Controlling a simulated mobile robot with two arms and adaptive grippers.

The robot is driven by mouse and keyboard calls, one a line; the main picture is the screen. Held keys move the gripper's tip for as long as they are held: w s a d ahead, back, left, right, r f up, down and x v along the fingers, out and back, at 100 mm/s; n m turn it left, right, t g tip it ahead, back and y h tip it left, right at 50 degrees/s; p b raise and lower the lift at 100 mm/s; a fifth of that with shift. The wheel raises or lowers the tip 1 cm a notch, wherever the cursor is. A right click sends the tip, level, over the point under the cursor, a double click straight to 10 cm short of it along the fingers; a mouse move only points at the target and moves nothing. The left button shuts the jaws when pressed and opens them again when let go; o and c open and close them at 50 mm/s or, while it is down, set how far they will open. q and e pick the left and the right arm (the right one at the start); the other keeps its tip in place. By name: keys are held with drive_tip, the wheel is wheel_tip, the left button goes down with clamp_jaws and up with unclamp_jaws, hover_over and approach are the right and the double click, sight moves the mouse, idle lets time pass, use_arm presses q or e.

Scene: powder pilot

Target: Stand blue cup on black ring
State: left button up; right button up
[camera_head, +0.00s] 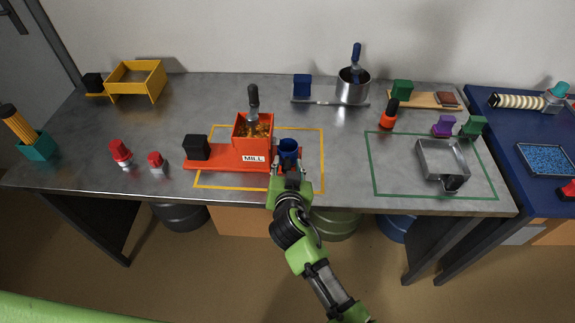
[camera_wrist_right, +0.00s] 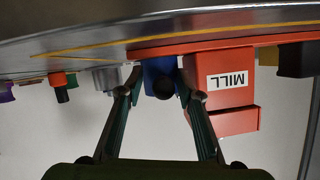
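The blue cup (camera_head: 289,147) stands upright at the right end of the orange MILL machine (camera_head: 256,150), inside the yellow outline. My right gripper (camera_head: 289,168) comes in from the front, low, with its fingers at the cup. In the right wrist view, which is upside down, the blue cup (camera_wrist_right: 160,72) sits between the two fingertips (camera_wrist_right: 159,80). The fingers look spread a little wider than the cup, and I see no clear grip on it. I cannot make out a black ring in either view. My left gripper is not in view.
A metal pan (camera_head: 431,159) stands in the green outline at right. Red-capped shakers (camera_head: 120,153) are at left. A yellow holder (camera_head: 135,82) and a metal pot (camera_head: 352,90) are at the back. The blue table (camera_head: 520,125) adjoins at right. Metal tabletop between the outlines is clear.

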drive_tip(key=shift+r, duration=0.1)
drive_tip(key=shift+r, duration=0.2)
drive_tip(key=shift+s, duration=0.35)
drive_tip(key=v, duration=1.1)
drive_tip(key=shift+s+b, duration=0.2)
drive_tip(key=shift+b, duration=0.1)
